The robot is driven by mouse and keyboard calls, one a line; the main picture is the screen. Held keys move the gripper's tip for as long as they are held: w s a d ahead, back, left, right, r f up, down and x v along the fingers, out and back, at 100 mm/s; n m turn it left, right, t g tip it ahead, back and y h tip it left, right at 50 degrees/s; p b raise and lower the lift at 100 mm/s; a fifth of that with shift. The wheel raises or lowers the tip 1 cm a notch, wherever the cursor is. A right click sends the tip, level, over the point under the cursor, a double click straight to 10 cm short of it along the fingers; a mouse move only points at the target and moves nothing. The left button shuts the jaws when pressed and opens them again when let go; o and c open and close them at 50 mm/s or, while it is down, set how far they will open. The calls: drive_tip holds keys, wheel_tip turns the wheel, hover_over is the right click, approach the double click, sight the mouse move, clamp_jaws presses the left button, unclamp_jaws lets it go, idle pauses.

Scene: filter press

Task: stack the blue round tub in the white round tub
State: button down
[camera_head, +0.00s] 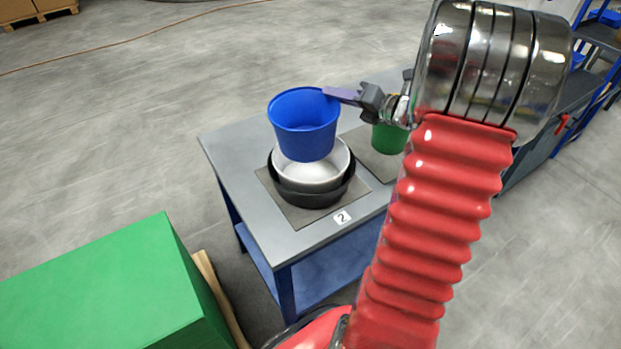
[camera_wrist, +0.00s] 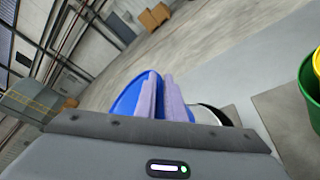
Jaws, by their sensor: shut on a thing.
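The blue round tub (camera_head: 303,128) is upright and held by its right rim in my gripper (camera_head: 341,95). In the head view it overlaps the white round tub (camera_head: 325,178) and hides part of its inside; its base appears above or inside that tub, and I cannot tell the exact gap. The white tub sits in a black round tub (camera_head: 310,198) on a grey mat. In the wrist view my purple fingers (camera_wrist: 162,98) are shut on the blue tub (camera_wrist: 128,98), and the white tub's rim (camera_wrist: 213,115) shows behind them.
The grey table (camera_head: 232,150) carries a mat (camera_head: 280,207) by a label "2". A green tub (camera_head: 389,138) stands on a second mat to the right, partly behind my arm; the wrist view shows a yellow one in it (camera_wrist: 317,65). A green block (camera_head: 110,285) stands front left.

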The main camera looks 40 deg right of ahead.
drive_tip(key=f, duration=0.1)
drive_tip(key=s+d+f, duration=0.1)
drive_tip(key=shift+s+f, duration=0.15)
drive_tip(key=shift+f, duration=0.25)
wheel_tip(320, 180, down, 6)
idle(0.4)
drive_tip(key=shift+f, duration=0.15)
drive_tip(key=shift+f, duration=1.85)
drive_tip(key=c, duration=2.2)
unclamp_jaws()
drive_tip(key=shift+o, duration=0.4)
drive_tip(key=shift+s, duration=0.1)
